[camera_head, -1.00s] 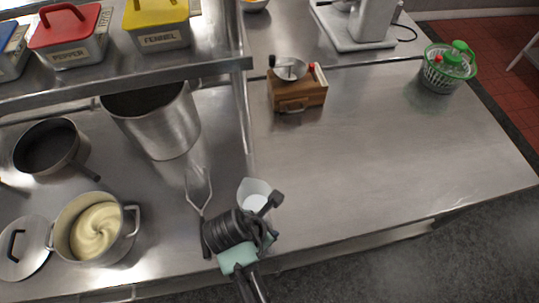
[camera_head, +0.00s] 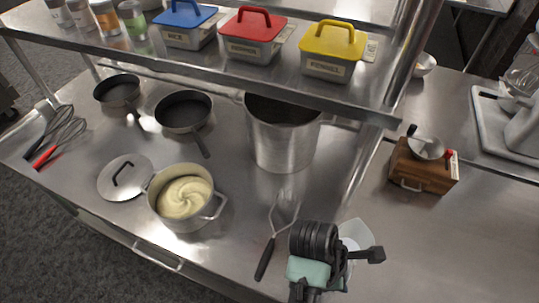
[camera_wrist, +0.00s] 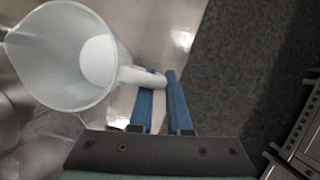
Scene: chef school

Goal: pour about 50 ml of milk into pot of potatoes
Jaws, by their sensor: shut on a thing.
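The pot of potatoes (camera_head: 163,214) stands on the steel counter at the left of centre in the head view, filled with a pale yellow swirled mash (camera_head: 184,197). In the wrist view, a translucent white jug (camera_wrist: 50,75) has white milk (camera_wrist: 98,62) in it. My gripper (camera_wrist: 160,100) has its blue fingers shut on the jug's handle (camera_wrist: 142,77). In the head view the jug (camera_head: 356,235) is partly hidden behind my gripper, to the right of the pot. Whether the jug touches the counter cannot be told.
A lid (camera_head: 140,185) lies left of the pot. A tall stockpot (camera_head: 281,145) and two pans, one of them a frying pan (camera_head: 182,108), stand behind. A shelf (camera_head: 250,82) with coloured-lid boxes overhangs the back.

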